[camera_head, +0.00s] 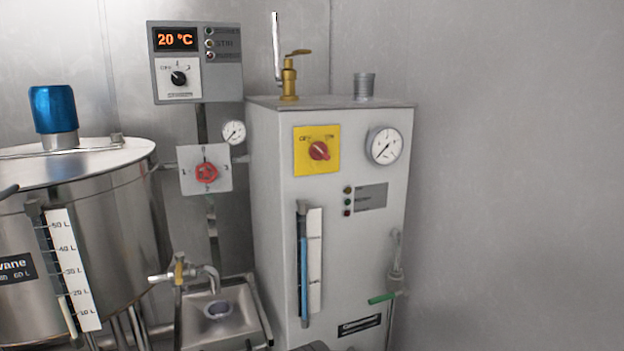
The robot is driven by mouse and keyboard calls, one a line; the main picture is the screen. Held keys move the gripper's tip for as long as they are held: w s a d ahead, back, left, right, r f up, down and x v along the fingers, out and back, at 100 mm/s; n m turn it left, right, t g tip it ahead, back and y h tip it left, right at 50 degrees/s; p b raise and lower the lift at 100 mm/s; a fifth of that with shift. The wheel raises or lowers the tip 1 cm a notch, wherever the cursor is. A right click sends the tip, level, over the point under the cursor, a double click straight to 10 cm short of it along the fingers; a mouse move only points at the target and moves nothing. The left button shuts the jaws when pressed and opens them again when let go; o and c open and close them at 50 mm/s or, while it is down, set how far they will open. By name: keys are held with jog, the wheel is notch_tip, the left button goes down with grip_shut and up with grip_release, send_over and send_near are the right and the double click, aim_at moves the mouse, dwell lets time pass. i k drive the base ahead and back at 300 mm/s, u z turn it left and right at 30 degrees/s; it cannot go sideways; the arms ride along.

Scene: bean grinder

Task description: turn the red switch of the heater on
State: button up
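The heater (275,190) is a tall light-grey cabinet standing in the middle of the view. Its red switch (319,150) is a round knob on a yellow plate (302,163) high on the front face. Small labels stand above the knob, with OFF at the left and what looks like ON at the right. The knob seems slanted toward the upper left, the OFF side, but it is too small to be certain. Nothing touches or covers the switch. My gripper is not in view.
A pressure gauge (384,145) sits right of the switch, and a level tube (304,265) below it. A green-handled valve (382,298) juts out at lower right. A steel tank (110,215) and small sink (245,322) stand left. The space before the switch looks clear.

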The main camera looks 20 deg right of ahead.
aim_at(318, 150)
jog(key=z, duration=0.5)
jog(key=k, duration=1.05)
jog(key=u, duration=0.65)
jog(key=i, duration=0.7)
jog(key=u, duration=0.75)
